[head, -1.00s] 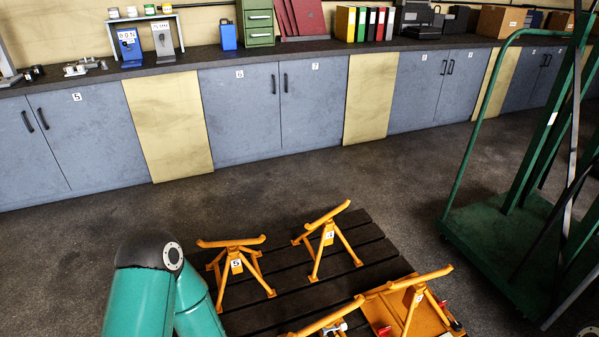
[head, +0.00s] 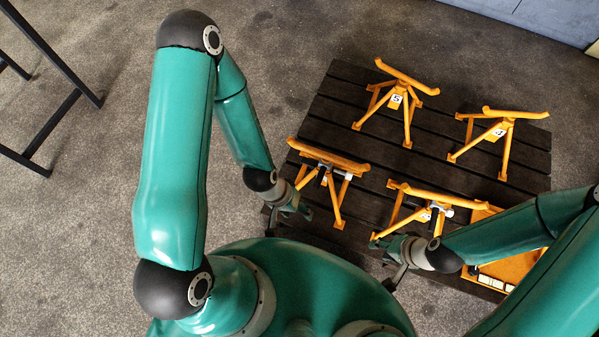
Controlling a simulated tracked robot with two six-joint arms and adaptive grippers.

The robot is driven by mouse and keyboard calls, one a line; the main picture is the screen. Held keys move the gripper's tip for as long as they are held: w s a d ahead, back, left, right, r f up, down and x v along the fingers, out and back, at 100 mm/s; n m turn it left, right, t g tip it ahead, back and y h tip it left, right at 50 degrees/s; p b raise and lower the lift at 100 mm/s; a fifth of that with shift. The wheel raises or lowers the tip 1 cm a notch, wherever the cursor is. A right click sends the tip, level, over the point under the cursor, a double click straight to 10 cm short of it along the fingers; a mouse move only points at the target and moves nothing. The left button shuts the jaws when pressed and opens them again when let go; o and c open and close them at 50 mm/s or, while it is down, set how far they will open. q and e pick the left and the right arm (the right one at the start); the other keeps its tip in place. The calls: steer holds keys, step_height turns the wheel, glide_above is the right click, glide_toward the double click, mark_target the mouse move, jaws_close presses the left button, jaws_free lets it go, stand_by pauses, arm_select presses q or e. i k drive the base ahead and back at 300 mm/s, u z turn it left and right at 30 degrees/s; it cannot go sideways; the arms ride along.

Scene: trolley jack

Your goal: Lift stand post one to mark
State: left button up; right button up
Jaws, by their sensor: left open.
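Several orange stands are on a dark slatted pallet (head: 340,105). The far-left stand (head: 402,108) has a number label that looks like 5. The far-right stand (head: 503,135) has a label I cannot read surely. The near-left stand (head: 325,170) and near-right stand (head: 428,205) carry light metal parts under their top bars. I cannot tell which is post one, and no height mark is distinguishable. My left gripper (head: 294,207) is open, low beside the near-left stand's left leg. My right gripper (head: 392,250) is just in front of the near-right stand; its fingers are too small to judge.
An orange tray (head: 515,268) lies at the pallet's right front, partly hidden by my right arm. A dark metal frame (head: 50,130) stands at the far left. A grey cabinet (head: 560,18) is at the top right. The floor between frame and pallet is clear.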

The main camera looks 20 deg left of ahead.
mark_target(323, 167)
steer(key=z, duration=2.1)
steer(key=i, duration=0.1)
steer(key=u, duration=3.2)
steer(key=k, duration=1.45)
steer(key=z, duration=0.55)
